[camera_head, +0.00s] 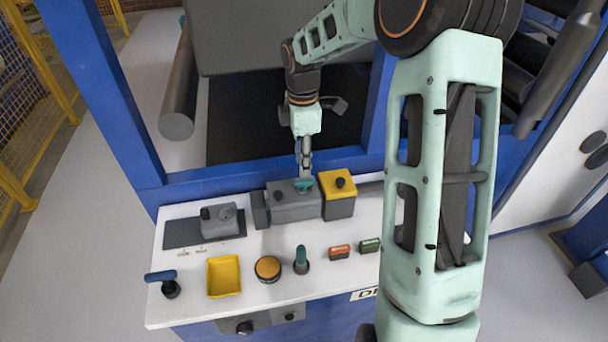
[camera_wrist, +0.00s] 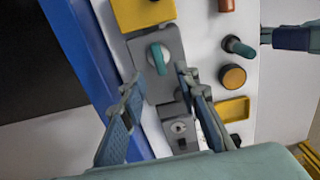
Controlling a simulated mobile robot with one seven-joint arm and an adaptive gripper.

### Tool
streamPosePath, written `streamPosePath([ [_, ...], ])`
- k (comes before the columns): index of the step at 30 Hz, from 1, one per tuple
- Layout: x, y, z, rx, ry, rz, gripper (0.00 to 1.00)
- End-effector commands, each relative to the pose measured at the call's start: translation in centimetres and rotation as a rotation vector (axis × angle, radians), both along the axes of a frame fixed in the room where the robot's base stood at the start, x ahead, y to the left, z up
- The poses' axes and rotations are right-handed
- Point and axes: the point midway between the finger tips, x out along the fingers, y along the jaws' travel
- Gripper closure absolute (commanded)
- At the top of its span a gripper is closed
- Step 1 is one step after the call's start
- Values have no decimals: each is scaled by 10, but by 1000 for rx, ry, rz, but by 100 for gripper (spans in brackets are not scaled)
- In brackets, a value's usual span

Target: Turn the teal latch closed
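The teal latch (camera_head: 304,184) sits on top of a grey box (camera_head: 288,207) at the back of the white panel. In the wrist view the latch (camera_wrist: 157,59) is a teal bar on a pale round base, lying roughly lengthwise along the picture's vertical. My gripper (camera_head: 304,168) points down just above the latch. In the wrist view my gripper (camera_wrist: 160,74) is open, its two fingers apart and nothing between them. The latch shows just beyond the fingertips, in the gap between them. I cannot tell whether a finger touches it.
A yellow box with a black knob (camera_head: 338,190) stands right beside the grey box. A grey key switch (camera_head: 220,220) is to the left. In front are a yellow tray (camera_head: 224,276), yellow button (camera_head: 267,268), teal stick (camera_head: 301,262) and blue-handled lever (camera_head: 163,280). A blue frame rises behind.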

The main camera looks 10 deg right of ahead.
Motion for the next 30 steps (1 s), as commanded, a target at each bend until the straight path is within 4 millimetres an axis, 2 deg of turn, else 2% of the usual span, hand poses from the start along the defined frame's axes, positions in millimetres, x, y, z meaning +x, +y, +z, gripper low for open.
streamPosePath([
  [3, -1, 0, -24, 1, 3, 0, 71],
  [9, 0, 1, -52, 1, 1, 0, 71],
  [15, 0, 0, -61, 1, -1, 0, 71],
  [22, 0, 0, -62, 0, -1, -1, 71],
  [30, 0, 0, -61, 1, -1, -1, 100],
])
